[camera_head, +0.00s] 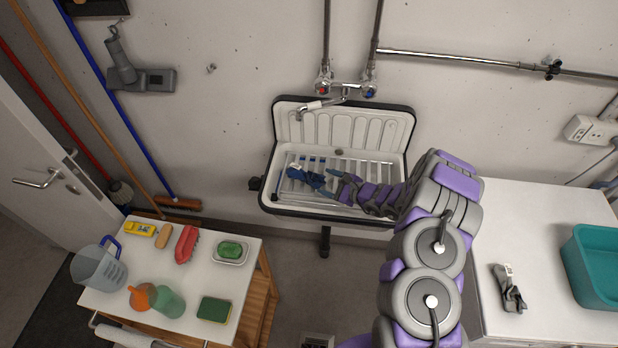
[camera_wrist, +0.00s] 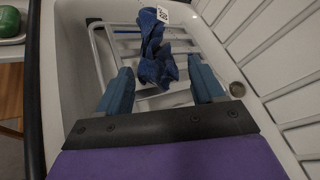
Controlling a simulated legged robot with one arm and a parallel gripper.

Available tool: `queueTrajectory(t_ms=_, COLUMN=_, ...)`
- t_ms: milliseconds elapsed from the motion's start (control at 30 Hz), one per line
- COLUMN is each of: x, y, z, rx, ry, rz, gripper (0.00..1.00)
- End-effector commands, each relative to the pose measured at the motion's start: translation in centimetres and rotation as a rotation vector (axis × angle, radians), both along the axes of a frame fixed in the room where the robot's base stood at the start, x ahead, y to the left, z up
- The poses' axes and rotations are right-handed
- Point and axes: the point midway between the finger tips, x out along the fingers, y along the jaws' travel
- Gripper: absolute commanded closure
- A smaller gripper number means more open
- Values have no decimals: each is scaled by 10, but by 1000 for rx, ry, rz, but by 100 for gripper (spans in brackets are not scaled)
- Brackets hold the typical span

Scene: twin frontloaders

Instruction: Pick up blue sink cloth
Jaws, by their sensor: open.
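The blue sink cloth (camera_head: 308,177) lies crumpled on the white wire rack in the wall sink (camera_head: 395,130). In the wrist view the cloth (camera_wrist: 157,55) has a white tag with a dark printed pattern at its far end. My gripper (camera_head: 336,182) reaches into the sink from the right, just beside the cloth. In the wrist view my gripper (camera_wrist: 158,84) is open, with its two blue-grey fingers apart. The cloth's near end shows ahead of and between the fingers. Whether a finger touches it, I cannot tell.
The sink's dark rim (camera_head: 300,209) and the wire rack (camera_head: 366,168) surround the cloth. A tap (camera_head: 318,105) hangs over the back. A white counter (camera_head: 545,215) with a grey cloth (camera_head: 508,290) and teal tub (camera_head: 592,265) stands right.

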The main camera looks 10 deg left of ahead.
Motion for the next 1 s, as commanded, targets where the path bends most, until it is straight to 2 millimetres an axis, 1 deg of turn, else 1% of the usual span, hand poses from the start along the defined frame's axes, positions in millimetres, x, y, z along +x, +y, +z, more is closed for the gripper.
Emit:
queueTrajectory(t_ms=167, x=6, y=20, z=-11, rx=-4, ry=2, rz=6, gripper=33)
queueTrajectory(t_ms=300, x=16, y=36, z=-18, rx=-4, ry=4, rz=5, gripper=33)
queueTrajectory(t_ms=433, x=22, y=40, z=-19, rx=-1, ry=0, rz=2, gripper=33)
queueTrajectory(t_ms=667, x=23, y=39, z=-19, rx=3, ry=1, rz=0, gripper=33)
queueTrajectory(t_ms=767, x=23, y=40, z=-19, rx=2, ry=1, rz=1, gripper=40)
queueTrajectory(t_ms=1000, x=23, y=43, z=-20, rx=-1, ry=1, rz=1, gripper=63)
